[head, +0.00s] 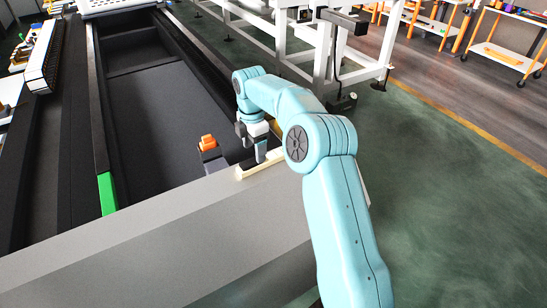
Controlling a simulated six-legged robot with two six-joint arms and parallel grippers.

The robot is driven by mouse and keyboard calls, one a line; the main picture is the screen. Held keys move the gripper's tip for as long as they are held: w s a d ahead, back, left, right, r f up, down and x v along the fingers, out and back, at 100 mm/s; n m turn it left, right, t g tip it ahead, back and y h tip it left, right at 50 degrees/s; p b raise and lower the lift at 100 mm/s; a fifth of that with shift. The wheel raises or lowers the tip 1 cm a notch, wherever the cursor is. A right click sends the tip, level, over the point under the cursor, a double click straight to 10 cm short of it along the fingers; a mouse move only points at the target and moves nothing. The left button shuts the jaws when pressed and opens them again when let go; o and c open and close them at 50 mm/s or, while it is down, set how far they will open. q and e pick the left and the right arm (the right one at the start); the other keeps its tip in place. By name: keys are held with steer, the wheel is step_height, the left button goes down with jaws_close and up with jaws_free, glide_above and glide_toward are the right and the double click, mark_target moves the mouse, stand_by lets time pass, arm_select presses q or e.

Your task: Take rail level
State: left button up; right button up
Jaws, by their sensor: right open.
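A pale cream bar (246,172), which looks like the rail level, lies on the top of the grey beam near its far edge. My right gripper (261,157) points down at the bar from above, with its fingertips at or just over it. The gripper is open. Its fingers and my arm hide part of the bar, and I cannot tell whether they touch it. My left gripper is not in view.
The wide grey beam (150,225) crosses the front. A dark recessed bed (165,100) lies behind it. An orange-topped grey piece (208,143) stands left of the bar. White framework (325,50) stands at the back; green floor (440,170) is clear at right.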

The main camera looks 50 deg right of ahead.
mark_target(254, 159)
steer(key=f, duration=0.2)
steer(key=f+p, duration=0.1)
steer(key=f, duration=0.1)
steer(key=shift+w+d+f, duration=0.1)
steer(key=shift+w+f, duration=0.1)
steer(key=shift+f, duration=0.15)
steer(key=shift+s+f, duration=0.15)
steer(key=shift+f, duration=0.55)
jaws_close()
